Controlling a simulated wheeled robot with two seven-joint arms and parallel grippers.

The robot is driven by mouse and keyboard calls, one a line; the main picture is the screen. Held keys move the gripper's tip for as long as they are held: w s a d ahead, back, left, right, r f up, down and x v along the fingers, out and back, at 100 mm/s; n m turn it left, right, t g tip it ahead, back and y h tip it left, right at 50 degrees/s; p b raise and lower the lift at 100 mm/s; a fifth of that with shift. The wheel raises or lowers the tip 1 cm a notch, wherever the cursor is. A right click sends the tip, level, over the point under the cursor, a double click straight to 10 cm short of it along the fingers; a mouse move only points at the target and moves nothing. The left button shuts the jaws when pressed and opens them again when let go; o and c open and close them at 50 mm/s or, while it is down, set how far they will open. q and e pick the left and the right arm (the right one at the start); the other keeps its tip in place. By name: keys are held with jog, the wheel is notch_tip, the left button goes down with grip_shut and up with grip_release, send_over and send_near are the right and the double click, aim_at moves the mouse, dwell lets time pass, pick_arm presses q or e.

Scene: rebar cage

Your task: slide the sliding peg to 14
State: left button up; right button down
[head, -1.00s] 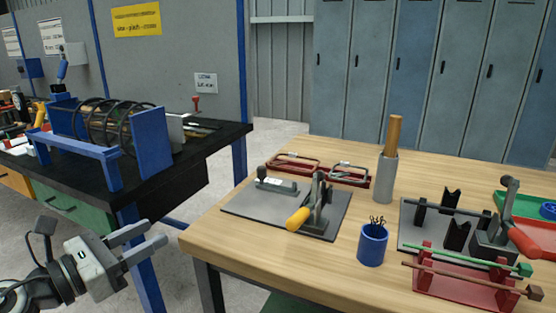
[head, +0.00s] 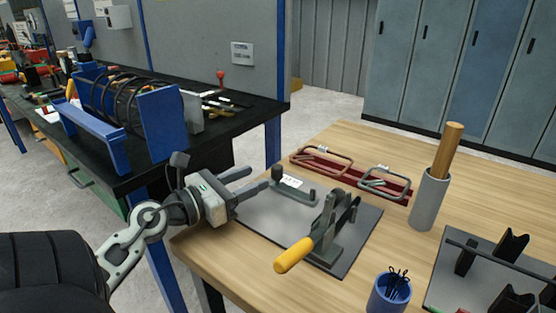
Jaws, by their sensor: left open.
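The grey base plate (head: 345,262) lies on the wooden bench and carries a low grey bar with a white label (head: 291,183). A dark upright knob (head: 277,172), which looks like the sliding peg, stands at the bar's left end. The number marks are too small to read. My left gripper (head: 259,178) is open and empty; in the picture its fingertips are just left of the knob, with a gap between. Its lower finger overlaps the plate's left corner in the picture. My right gripper is out of view.
A lever tool with a yellow handle (head: 294,255) stands on the same plate. Behind it is a red rack with wire stirrups (head: 385,183). A grey cup with a wooden rod (head: 428,200) and a blue cup of wire ties (head: 389,293) stand to the right.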

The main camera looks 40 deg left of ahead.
aim_at(272, 169)
pick_arm(q)
jog(key=w, duration=0.2)
jog(key=w+p, duration=0.1)
jog(key=w, duration=0.2)
jog(key=w+d, duration=0.1)
jog(key=w, duration=0.1)
jog(key=shift+w+d+p, duration=0.1)
jog(key=shift+w+p, duration=0.2)
